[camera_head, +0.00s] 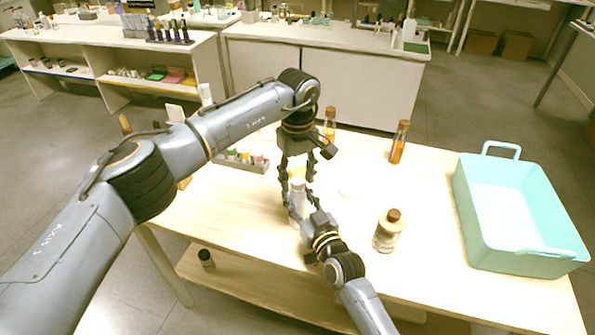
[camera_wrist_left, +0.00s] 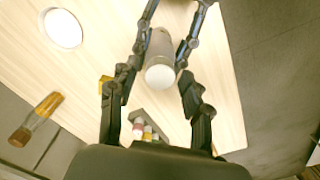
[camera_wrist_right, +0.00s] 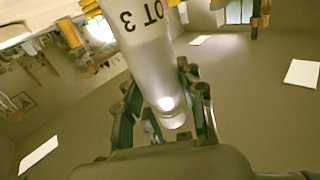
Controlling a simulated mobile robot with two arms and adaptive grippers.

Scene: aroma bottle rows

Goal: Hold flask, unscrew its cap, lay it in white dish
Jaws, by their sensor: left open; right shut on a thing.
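The flask is a pale bottle (camera_head: 297,205) with a white cap (camera_wrist_left: 160,77), upright near the table's front left. My right gripper (camera_head: 312,212) is shut on the flask's body from the front; the right wrist view shows the flask (camera_wrist_right: 150,60) between its fingers, with lettering on its side. My left gripper (camera_head: 297,190) points down from above, its open fingers on either side of the cap. In the left wrist view there are gaps beside the cap. The white dish (camera_wrist_left: 62,28) lies empty on the table; it is washed out in the head view (camera_head: 350,188).
An amber bottle (camera_head: 398,142) stands at the back, another (camera_head: 330,125) behind my left gripper. A cream bottle with brown cap (camera_head: 387,234) stands right of my right gripper. A teal crate (camera_head: 470,210) fills the right end. A rack of small vials (camera_head: 243,162) sits at left.

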